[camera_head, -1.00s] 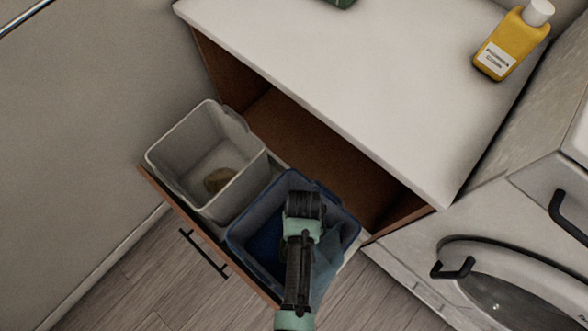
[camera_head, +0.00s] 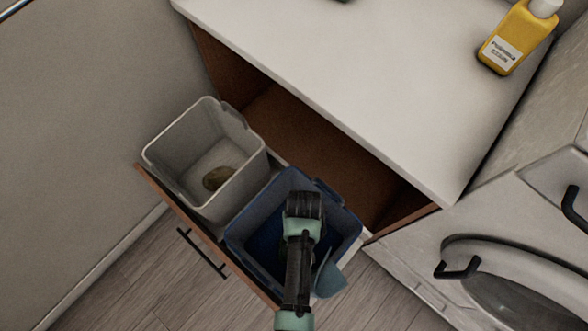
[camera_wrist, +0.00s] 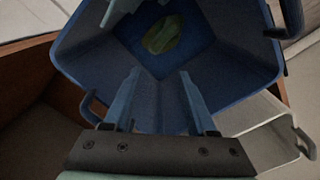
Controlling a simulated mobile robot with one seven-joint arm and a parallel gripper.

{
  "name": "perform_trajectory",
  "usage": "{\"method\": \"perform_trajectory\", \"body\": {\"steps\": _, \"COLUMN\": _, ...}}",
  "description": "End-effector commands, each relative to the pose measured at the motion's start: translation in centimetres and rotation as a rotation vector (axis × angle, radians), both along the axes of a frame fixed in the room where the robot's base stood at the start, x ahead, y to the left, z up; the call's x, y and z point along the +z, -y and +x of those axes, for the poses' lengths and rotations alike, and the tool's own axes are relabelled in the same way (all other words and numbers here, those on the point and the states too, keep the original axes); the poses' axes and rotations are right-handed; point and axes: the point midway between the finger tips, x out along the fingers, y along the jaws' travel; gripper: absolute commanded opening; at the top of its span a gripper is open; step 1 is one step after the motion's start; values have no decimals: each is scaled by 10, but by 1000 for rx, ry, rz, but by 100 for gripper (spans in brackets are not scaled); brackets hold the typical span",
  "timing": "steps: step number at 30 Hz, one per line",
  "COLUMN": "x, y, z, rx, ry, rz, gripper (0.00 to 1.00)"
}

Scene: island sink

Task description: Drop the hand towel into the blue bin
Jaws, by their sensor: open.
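The blue bin (camera_head: 262,222) stands in the pulled-out drawer, on the right. My gripper (camera_head: 303,208) is over it, seen from above with its fingers hidden by the wrist. In the wrist view, my gripper (camera_wrist: 160,78) has its two fingers apart with nothing between them, pointing into the blue bin (camera_wrist: 235,75). The blue-grey hand towel (camera_head: 330,279) shows at the bin's front right rim, partly outside it and partly hidden by my arm. A pale blue piece, likely the towel (camera_wrist: 118,10), shows at the wrist view's top edge. A green-yellow item lies on the bin's floor (camera_wrist: 162,35).
A grey bin (camera_head: 166,156) with a brownish item (camera_head: 216,178) inside stands left of the blue bin. The white counter (camera_head: 330,70) overhangs behind, with a yellow bottle (camera_head: 510,45). A front-loading machine (camera_head: 500,255) is at right.

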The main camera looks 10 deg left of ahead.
Motion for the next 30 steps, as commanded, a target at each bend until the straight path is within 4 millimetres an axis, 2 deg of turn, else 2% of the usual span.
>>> {"method": "perform_trajectory", "body": {"steps": 1, "x": 0, "y": 0, "z": 0, "rx": 0, "ry": 0, "rz": 0, "gripper": 68}}
{"method": "perform_trajectory", "body": {"steps": 3, "x": 0, "y": 0, "z": 0, "rx": 0, "ry": 0, "rz": 0, "gripper": 78}}
{"method": "perform_trajectory", "body": {"steps": 9, "x": 0, "y": 0, "z": 0, "rx": 0, "ry": 0, "rz": 0, "gripper": 78}}
{"method": "perform_trajectory", "body": {"steps": 13, "x": 0, "y": 0, "z": 0, "rx": 0, "ry": 0, "rz": 0, "gripper": 100}}
{"method": "perform_trajectory", "body": {"steps": 22, "x": 3, "y": 0, "z": 0, "rx": 0, "ry": 0, "rz": 0, "gripper": 100}}
{"method": "perform_trajectory", "body": {"steps": 30, "x": 28, "y": 0, "z": 0, "rx": 0, "ry": 0, "rz": 0, "gripper": 100}}
